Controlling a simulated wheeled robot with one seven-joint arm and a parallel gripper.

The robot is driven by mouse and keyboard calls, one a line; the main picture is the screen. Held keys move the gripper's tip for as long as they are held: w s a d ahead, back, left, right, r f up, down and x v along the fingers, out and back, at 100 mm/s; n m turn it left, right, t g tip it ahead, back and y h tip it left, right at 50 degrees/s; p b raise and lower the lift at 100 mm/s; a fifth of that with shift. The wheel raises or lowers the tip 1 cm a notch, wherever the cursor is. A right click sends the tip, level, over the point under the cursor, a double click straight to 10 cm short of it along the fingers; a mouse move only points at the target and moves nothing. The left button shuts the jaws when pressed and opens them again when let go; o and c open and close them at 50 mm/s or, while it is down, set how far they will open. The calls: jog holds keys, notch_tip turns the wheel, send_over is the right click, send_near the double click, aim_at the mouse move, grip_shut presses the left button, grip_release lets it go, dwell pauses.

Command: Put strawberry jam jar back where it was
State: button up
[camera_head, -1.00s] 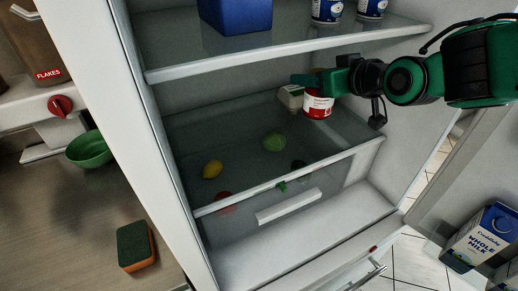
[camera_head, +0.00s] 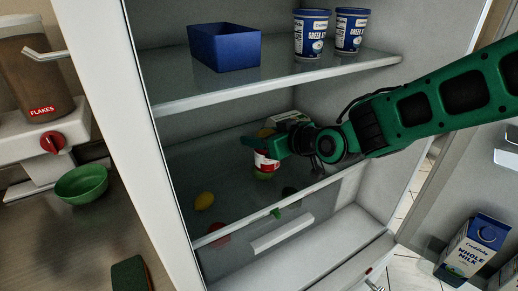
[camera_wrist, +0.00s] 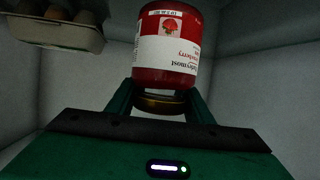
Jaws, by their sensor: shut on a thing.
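The strawberry jam jar (camera_head: 264,160) is red with a white label. It is in the fridge, at the glass shelf (camera_head: 185,165) above the drawer. In the wrist view the jar (camera_wrist: 168,62) shows a strawberry picture and appears upside down, its gold lid toward my gripper. My gripper (camera_head: 262,148) is shut on the jar around the lid end, reaching in from the right. My fingers also show in the wrist view (camera_wrist: 160,100). I cannot tell whether the jar touches the shelf.
An egg carton (camera_head: 290,118) stands close behind and right of the jar; it also shows in the wrist view (camera_wrist: 55,32). A blue bin (camera_head: 224,47) and two yogurt tubs (camera_head: 311,35) are on the shelf above. A lemon (camera_head: 204,201) shows through the glass below.

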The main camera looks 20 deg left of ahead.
notch_tip(320, 180, down, 4)
jog(key=shift+r, duration=0.25)
jog(key=o, duration=1.6)
jog(key=shift+o, duration=0.2)
jog(key=v, duration=1.2)
jog(key=shift+s, duration=0.15)
